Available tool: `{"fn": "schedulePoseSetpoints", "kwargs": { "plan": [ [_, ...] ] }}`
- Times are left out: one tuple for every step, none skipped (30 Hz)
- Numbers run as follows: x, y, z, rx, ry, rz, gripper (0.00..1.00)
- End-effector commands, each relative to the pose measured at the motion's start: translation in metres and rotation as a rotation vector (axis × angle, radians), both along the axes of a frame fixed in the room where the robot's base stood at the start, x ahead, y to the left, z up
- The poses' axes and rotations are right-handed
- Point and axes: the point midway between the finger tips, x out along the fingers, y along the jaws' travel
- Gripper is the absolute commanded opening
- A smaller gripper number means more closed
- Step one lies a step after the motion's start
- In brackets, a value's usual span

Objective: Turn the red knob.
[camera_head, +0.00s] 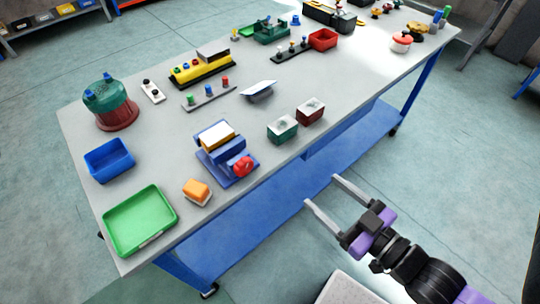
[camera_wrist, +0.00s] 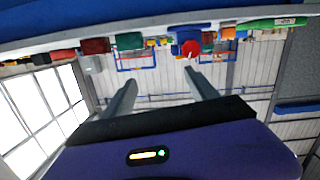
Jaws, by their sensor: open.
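The red knob (camera_head: 243,166) is on the front right side of a blue device (camera_head: 228,160) with a yellow and white block on top, near the table's front edge. In the wrist view the red knob (camera_wrist: 190,49) shows upside down near the top, just above the right finger's tip. My gripper (camera_head: 320,190) is open and empty, in front of the table's edge and to the right of the knob, clearly apart from it. Its two fingers also show in the wrist view (camera_wrist: 161,77), with nothing between them.
An orange block (camera_head: 197,191) and a green tray (camera_head: 140,220) lie left of the device. A green box (camera_head: 282,129) and a dark red box (camera_head: 311,111) stand right of it. The table (camera_head: 180,150) holds several other parts farther back. Floor before it is open.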

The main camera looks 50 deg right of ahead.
Motion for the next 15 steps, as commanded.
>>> {"fn": "schedulePoseSetpoints", "kwargs": {
  "plan": [
    [0.002, 0.006, 0.005, -0.007, -0.002, 0.009, 0.67],
    [0.001, 0.014, 0.007, -0.003, 0.0, 0.022, 0.67],
    [-0.003, 0.027, 0.009, 0.004, 0.013, 0.044, 0.67],
    [-0.006, 0.039, 0.01, 0.014, 0.022, 0.064, 0.67],
    [-0.01, 0.051, 0.011, 0.026, 0.035, 0.083, 0.67],
    [-0.015, 0.067, 0.013, 0.041, 0.05, 0.109, 0.67],
    [-0.02, 0.077, 0.014, 0.053, 0.063, 0.128, 0.67],
    [-0.025, 0.087, 0.016, 0.067, 0.073, 0.145, 0.67],
    [-0.031, 0.099, 0.017, 0.084, 0.088, 0.163, 0.67],
    [-0.034, 0.106, 0.018, 0.096, 0.097, 0.175, 0.67],
    [-0.038, 0.112, 0.019, 0.108, 0.106, 0.186, 0.67],
    [-0.043, 0.119, 0.019, 0.12, 0.117, 0.196, 0.67],
    [-0.045, 0.122, 0.019, 0.129, 0.124, 0.202, 0.67],
    [-0.048, 0.125, 0.019, 0.134, 0.13, 0.206, 0.67],
    [-0.05, 0.126, 0.018, 0.137, 0.137, 0.21, 0.67]
  ]
}}
